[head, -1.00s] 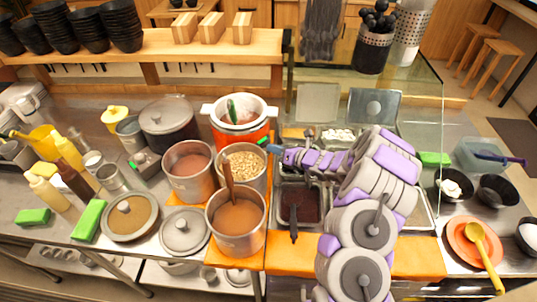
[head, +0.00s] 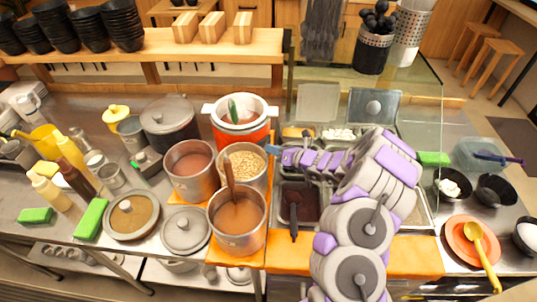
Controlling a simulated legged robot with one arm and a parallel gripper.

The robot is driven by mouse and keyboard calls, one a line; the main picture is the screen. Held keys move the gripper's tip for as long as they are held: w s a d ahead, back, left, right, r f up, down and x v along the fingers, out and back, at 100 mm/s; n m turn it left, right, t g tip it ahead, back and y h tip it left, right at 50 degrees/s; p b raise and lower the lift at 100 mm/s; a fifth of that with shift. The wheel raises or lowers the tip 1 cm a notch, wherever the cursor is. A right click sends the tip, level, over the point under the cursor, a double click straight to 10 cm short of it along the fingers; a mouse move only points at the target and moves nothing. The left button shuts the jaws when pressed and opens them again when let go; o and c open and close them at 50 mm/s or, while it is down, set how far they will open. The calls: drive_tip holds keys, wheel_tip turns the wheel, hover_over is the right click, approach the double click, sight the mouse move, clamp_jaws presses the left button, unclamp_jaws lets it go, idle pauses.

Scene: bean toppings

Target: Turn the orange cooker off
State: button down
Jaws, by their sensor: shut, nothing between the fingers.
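The orange cooker (head: 229,131) stands upright on the counter at the back middle, with a white rim and side handles. A green-handled utensil (head: 233,110) stands inside it. No green light shows on its right front side. My gripper (head: 270,150) reaches in from the right, shut and empty, close to the cooker's lower right front. I cannot tell whether its tip touches the cooker, and the tip may cover part of the front.
A pot of beans (head: 243,160) stands just in front of the cooker. Pots of brown liquid (head: 237,217) and reddish liquid (head: 189,163) are near. A topping tray (head: 300,204) lies below my arm. A glass screen (head: 432,130) stands right.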

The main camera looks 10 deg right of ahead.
drive_tip(key=shift+s+f+p+v, duration=0.1)
drive_tip(key=shift+f+p+v, duration=0.35)
drive_tip(key=shift+v, duration=1.05)
drive_tip(key=shift+s+p+v, duration=0.1)
drive_tip(key=shift+p+v, duration=0.65)
drive_tip(key=shift+v, duration=0.75)
drive_tip(key=shift+a, duration=0.1)
drive_tip(key=shift+s, duration=0.1)
